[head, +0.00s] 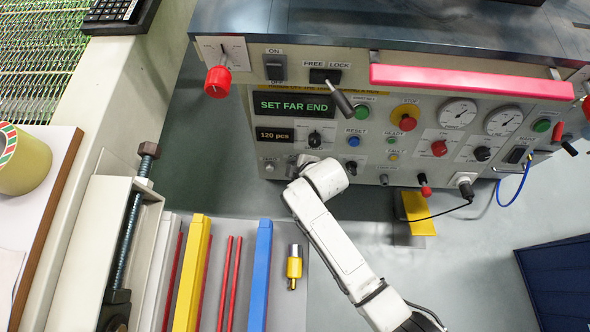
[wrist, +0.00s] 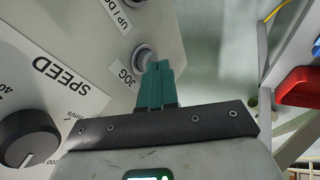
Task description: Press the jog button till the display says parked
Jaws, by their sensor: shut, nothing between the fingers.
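The control panel (head: 392,112) fills the upper right of the head view. Its display (head: 292,105) reads "SET FAR END" in green. In the wrist view the round metal jog button (wrist: 144,55), beside a "JOG" label, lies just past my fingertips. My gripper (wrist: 160,66) has teal fingers, shut and empty, with tips at or very near the button's lower right edge. I cannot tell whether they touch or press it. In the head view my white arm reaches the panel's lower left and hides my fingertips; a small button (head: 269,167) shows left of it.
A speed knob (wrist: 28,140) is left of my fingers in the wrist view. A second display (head: 274,135) reads "120 pcs". A lever (head: 341,101) and a pink bar (head: 470,82) stick out from the panel. Coloured bars, including a blue bar (head: 261,275), lie below.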

